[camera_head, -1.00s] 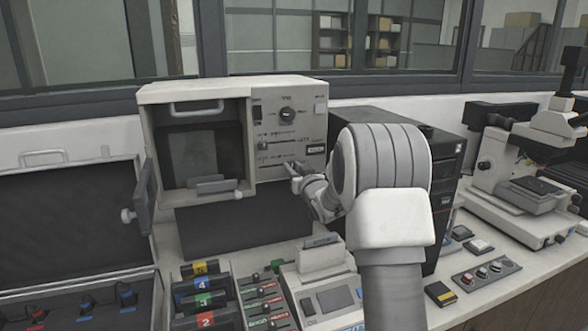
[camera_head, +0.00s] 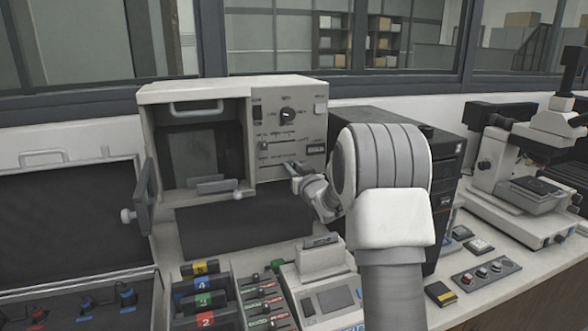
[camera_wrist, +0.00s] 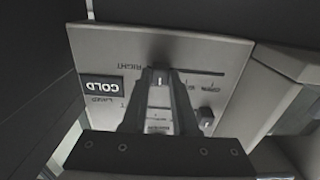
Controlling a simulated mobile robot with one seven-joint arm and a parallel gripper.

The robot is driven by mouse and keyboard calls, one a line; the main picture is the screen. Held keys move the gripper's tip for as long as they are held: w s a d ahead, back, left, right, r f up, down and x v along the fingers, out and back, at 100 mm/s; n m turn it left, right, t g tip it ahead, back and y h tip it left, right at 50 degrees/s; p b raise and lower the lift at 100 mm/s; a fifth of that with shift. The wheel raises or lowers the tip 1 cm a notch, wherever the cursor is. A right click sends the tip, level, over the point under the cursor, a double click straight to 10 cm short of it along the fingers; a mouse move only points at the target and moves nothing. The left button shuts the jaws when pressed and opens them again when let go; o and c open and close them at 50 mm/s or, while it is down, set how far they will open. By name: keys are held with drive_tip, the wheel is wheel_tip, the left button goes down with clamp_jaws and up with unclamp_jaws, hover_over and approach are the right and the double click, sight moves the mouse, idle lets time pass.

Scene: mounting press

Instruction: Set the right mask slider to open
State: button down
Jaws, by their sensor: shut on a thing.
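The right mask slider is a small knob (camera_wrist: 160,78) on the light grey press panel (camera_wrist: 200,55). In the wrist view, which shows the panel upside down, it sits between my fingertips. Its slot (camera_wrist: 205,72) runs on to the right of it, towards the "OPEN" lettering (camera_wrist: 212,86). The knob stands apart from that lettering. My gripper (camera_wrist: 160,82) is shut on the knob. In the head view my gripper (camera_head: 291,168) reaches the panel's lower part, and the knob is hidden behind it.
Another slider knob (camera_wrist: 206,115) is beside my right finger in the wrist view. A black "COLD" label (camera_wrist: 102,86) is on the left. In the head view the press door (camera_head: 145,188) stands open at the left. A dark case (camera_head: 440,160) stands close right of my arm.

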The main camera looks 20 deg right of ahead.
drive_tip(key=shift+a, duration=0.1)
drive_tip(key=a+b, duration=0.5)
drive_tip(key=a, duration=0.2)
drive_tip(key=shift+a+f, duration=0.1)
drive_tip(key=shift+a, duration=0.2)
drive_tip(key=shift+a+b, duration=0.3)
drive_tip(key=shift+a, duration=0.05)
drive_tip(key=c, duration=0.8)
unclamp_jaws()
drive_tip(key=shift+a, duration=0.15)
drive_tip(key=shift+o, duration=0.6)
